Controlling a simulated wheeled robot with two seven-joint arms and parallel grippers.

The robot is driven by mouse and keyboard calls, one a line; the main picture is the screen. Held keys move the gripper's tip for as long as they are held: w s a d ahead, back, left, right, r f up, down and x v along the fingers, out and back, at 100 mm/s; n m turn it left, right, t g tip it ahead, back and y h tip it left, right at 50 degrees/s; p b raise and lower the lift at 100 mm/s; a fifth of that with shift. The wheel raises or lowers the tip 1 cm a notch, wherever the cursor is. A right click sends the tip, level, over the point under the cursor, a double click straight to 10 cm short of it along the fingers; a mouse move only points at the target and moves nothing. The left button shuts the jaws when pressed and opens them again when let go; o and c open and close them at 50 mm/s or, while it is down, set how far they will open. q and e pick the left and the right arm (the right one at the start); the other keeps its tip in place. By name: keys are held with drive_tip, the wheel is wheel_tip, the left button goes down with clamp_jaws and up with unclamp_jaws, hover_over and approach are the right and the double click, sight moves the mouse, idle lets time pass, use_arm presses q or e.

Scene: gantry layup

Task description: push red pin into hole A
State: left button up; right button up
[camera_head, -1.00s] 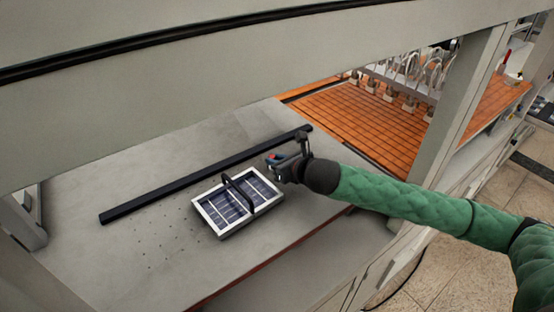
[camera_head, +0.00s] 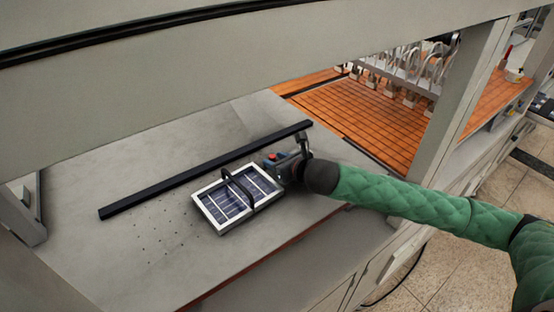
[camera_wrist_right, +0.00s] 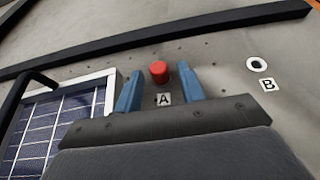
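The red pin (camera_wrist_right: 159,72) stands upright on the grey table, just behind the label A (camera_wrist_right: 164,99); its base and hole A are not clearly visible. In the right wrist view my right gripper (camera_wrist_right: 160,78) has its two blue fingers apart, one on each side of the pin, with a gap on both sides. In the head view the right gripper (camera_head: 276,163) is low over the table at the tray's right end, and the red pin (camera_head: 272,156) shows as a small red spot at its tip. My left gripper is not in view.
A white-framed tray (camera_head: 218,226) with a black handle lies just left of the gripper. A long black bar (camera_head: 200,172) lies behind. An empty ring-shaped hole (camera_wrist_right: 257,64) with label B (camera_wrist_right: 268,85) is to the right. An orange tiled surface (camera_head: 365,115) is at the back right.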

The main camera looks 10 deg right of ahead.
idle(0.3)
drive_tip(key=shift+s+d, duration=0.15)
drive_tip(key=shift+s, duration=0.05)
drive_tip(key=b+v, duration=0.3)
drive_tip(key=v, duration=0.1)
drive_tip(key=shift+s+d, duration=0.15)
drive_tip(key=shift+s, duration=0.1)
drive_tip(key=shift+b+v, duration=0.3)
drive_tip(key=shift+v, duration=0.55)
drive_tip(key=shift+s+d+r, duration=0.1)
drive_tip(key=shift+s+r, duration=0.2)
drive_tip(key=shift+r, duration=0.05)
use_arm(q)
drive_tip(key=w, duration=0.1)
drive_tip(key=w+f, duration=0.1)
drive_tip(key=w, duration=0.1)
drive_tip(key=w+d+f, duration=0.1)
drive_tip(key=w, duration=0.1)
use_arm(e)
drive_tip(key=shift+s, duration=0.1)
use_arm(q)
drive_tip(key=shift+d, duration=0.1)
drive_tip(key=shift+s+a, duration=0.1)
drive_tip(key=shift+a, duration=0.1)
